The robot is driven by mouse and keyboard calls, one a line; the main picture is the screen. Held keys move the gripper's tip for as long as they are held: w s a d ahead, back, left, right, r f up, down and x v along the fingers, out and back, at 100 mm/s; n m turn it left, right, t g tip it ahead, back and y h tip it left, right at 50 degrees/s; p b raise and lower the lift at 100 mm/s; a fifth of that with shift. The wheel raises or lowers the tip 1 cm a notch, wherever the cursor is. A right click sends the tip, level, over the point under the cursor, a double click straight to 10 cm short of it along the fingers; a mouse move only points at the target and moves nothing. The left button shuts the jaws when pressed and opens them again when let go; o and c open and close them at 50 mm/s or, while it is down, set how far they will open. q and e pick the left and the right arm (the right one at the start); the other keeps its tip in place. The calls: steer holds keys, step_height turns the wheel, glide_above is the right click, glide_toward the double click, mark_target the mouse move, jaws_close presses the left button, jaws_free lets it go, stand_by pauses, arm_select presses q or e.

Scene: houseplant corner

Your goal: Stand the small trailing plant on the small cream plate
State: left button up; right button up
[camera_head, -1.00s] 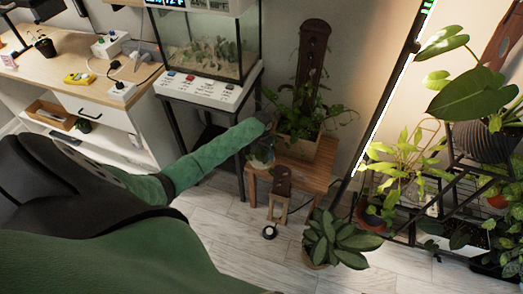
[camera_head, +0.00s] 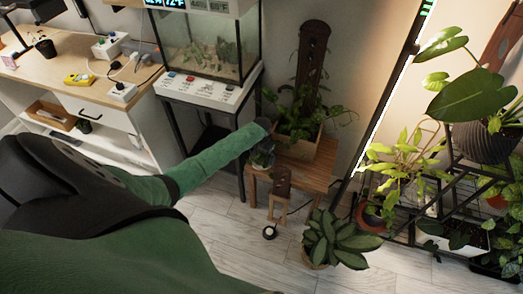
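My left arm reaches in from the left to the low wooden stool (camera_head: 318,178). Its dark end (camera_head: 266,124) is beside the wooden planter box on the stool. The fingers are too small and dark to tell open from shut. A small plant in a greyish pot (camera_head: 262,157) is at the stool's left edge, just below the arm's end. It may be the small trailing plant; I cannot tell whether the gripper touches it. I cannot make out the small cream plate. My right gripper is not in view.
A wooden planter box (camera_head: 298,147) with trailing leaves fills the stool's back. A broad-leaved plant (camera_head: 338,240) stands on the floor in front. A terrarium (camera_head: 208,45) on a black stand is left of the stool. A crowded plant rack is at right.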

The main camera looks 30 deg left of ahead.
arm_select(q)
steer(key=shift+r, duration=0.1)
steer(key=shift+r, duration=0.3)
step_height(320, 180, up, 2)
steer(key=shift+r, duration=0.2)
step_height(320, 180, up, 8)
steer(key=shift+r+b, duration=0.2)
steer(key=shift+b, duration=0.4)
steer(key=shift+r, duration=0.55)
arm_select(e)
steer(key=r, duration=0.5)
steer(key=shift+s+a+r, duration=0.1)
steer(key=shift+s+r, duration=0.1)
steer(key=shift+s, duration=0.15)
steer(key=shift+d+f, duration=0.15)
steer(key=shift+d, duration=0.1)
